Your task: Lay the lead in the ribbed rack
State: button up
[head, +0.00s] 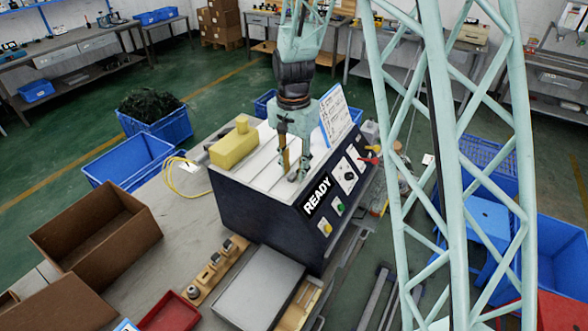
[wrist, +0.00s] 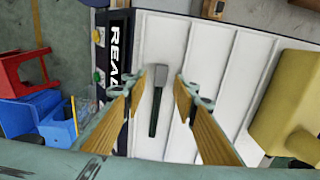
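The ribbed rack is a white top with raised parallel ribs on a dark machine; it shows in the head view (head: 262,150) and fills the middle of the wrist view (wrist: 225,60). The lead (wrist: 157,100) has a grey head and a dark, green-edged tail. In the wrist view it appears over the white rack, roughly along the ribs, between my fingers. My gripper (wrist: 160,82) is open, with a gap between each finger and the lead. In the head view my gripper (head: 292,172) points down low over the rack's right part. I cannot pick out the lead there.
A yellow block (head: 233,146) sits on the rack's far left part. A white sign (head: 336,116) stands behind my gripper. The machine front carries a READY panel (head: 317,194) and buttons. Brown boxes (head: 98,236) and a red tray (head: 170,312) lie on the bench at left.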

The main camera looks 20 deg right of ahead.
jog(key=shift+r, duration=0.15)
notch_tip(320, 180, up, 12)
dwell(0.7)
jog(key=shift+s, duration=0.1)
dwell(0.4)
